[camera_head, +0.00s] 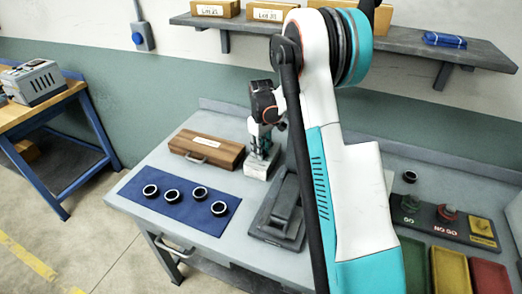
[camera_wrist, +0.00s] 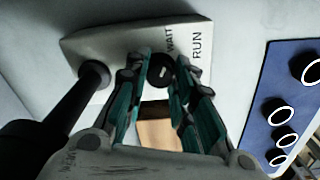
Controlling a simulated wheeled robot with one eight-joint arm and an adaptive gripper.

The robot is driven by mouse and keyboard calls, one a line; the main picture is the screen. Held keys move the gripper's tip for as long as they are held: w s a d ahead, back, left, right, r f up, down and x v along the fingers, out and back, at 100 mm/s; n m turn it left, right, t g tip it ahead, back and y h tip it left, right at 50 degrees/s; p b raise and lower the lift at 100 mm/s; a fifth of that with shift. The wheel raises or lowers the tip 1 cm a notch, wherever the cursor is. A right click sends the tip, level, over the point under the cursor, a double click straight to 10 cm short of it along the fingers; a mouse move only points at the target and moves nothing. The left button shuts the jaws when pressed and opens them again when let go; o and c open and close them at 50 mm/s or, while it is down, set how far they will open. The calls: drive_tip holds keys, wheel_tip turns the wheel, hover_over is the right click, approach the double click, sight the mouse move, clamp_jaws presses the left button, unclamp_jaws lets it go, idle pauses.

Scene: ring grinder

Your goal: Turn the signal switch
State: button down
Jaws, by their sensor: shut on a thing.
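The signal switch is a round black knob (camera_wrist: 164,72) with a small white mark, on a pale panel (camera_wrist: 100,42) lettered WAIT and RUN. In the wrist view my gripper (camera_wrist: 162,68) has its two teal fingers closed on the knob, one on each side. The fingers hide part of the knob's rim, and I cannot tell clearly which label the mark points to. In the head view the pale switch box (camera_head: 257,170) stands on the bench behind the grey fixture, with my gripper (camera_head: 262,150) just above it. The knob is hidden there.
A dark post (camera_wrist: 94,76) rises from the panel left of the fingers. A wooden box (camera_head: 206,149) and a blue mat (camera_head: 165,208) with several rings lie to the left. A grey fixture (camera_head: 281,215) stands in front. A GO/NO GO panel (camera_head: 425,222) is at right.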

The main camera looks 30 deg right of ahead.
drive_tip(key=m+b, duration=0.1)
drive_tip(key=m, duration=0.3)
drive_tip(key=shift+m, duration=1.9)
drive_tip(key=c, duration=1.3)
unclamp_jaws()
wheel_tip(320, 180, up, 12)
